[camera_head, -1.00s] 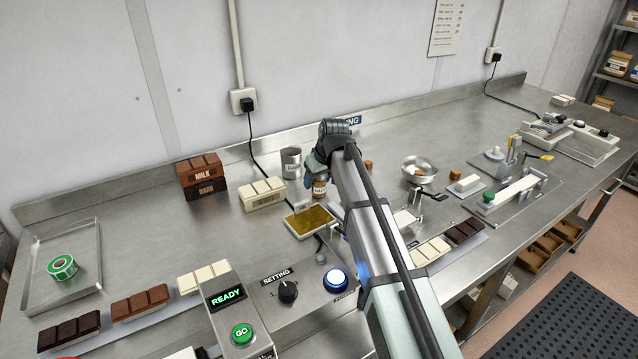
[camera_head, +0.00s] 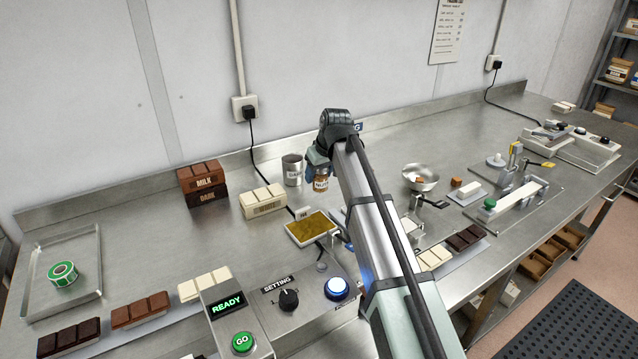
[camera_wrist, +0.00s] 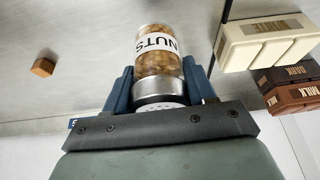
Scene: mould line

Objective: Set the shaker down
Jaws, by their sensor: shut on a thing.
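The shaker (camera_head: 321,181) is a clear jar of brown nuts with a NUTS label and a silver cap. My gripper (camera_head: 317,160) is shut on it from above, with a blue finger on each side of the cap end. In the wrist view the shaker (camera_wrist: 160,50) sits between both fingers (camera_wrist: 158,88), its nut-filled body pointing away from the gripper. It appears held above the steel counter (camera_head: 130,235), behind the gold-filled tray (camera_head: 334,234). The exact gap beneath it is hard to tell.
A metal cup (camera_head: 292,170) stands just left of the shaker. A white block (camera_head: 262,202) and stacked milk and dark blocks (camera_head: 203,182) are farther left. A metal bowl (camera_head: 420,177) is right of my arm. A brown cube (camera_wrist: 42,67) lies on the counter.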

